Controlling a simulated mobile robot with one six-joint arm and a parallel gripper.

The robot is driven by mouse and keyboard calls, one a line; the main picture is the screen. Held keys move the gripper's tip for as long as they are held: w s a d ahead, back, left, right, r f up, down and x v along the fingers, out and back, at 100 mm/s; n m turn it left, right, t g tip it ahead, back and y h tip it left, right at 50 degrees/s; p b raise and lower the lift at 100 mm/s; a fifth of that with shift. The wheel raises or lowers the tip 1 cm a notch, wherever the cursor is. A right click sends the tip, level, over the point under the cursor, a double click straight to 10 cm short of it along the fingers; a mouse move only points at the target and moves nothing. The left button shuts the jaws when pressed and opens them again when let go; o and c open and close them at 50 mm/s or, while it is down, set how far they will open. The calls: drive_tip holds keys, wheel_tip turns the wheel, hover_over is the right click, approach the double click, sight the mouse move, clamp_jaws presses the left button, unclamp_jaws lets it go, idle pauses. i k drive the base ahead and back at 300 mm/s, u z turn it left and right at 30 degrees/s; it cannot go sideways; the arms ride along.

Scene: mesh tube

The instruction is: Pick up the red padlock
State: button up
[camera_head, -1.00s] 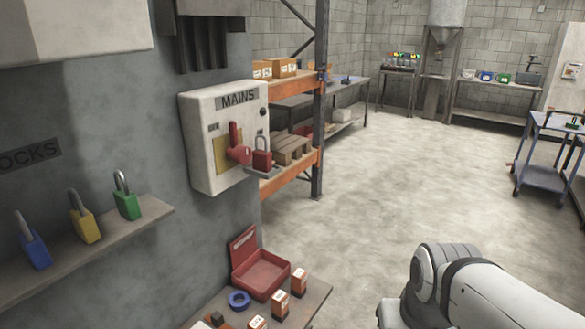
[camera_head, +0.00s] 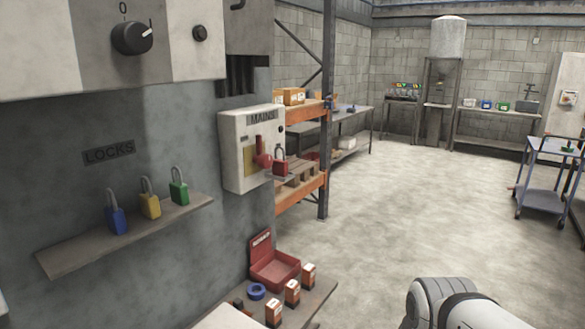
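The red padlock (camera_head: 280,163) is upright at the front of the white MAINS box (camera_head: 236,172), just right of its red lever handle (camera_head: 262,157). It appears to rest on a small ledge there; whether its shackle passes through anything is too small to tell. A white and grey part of my arm (camera_head: 445,303) shows at the lower right. My gripper is not in view.
A wall shelf (camera_head: 75,256) at left holds blue (camera_head: 117,220), yellow (camera_head: 150,205) and green (camera_head: 179,192) padlocks. Below the box, a bench carries an open red case (camera_head: 274,272), a blue ring (camera_head: 257,291) and small boxes (camera_head: 292,292).

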sight(280, 167)
drive_tip(key=u, duration=0.05)
drive_tip(key=i, duration=0.9)
drive_tip(key=z, duration=0.05)
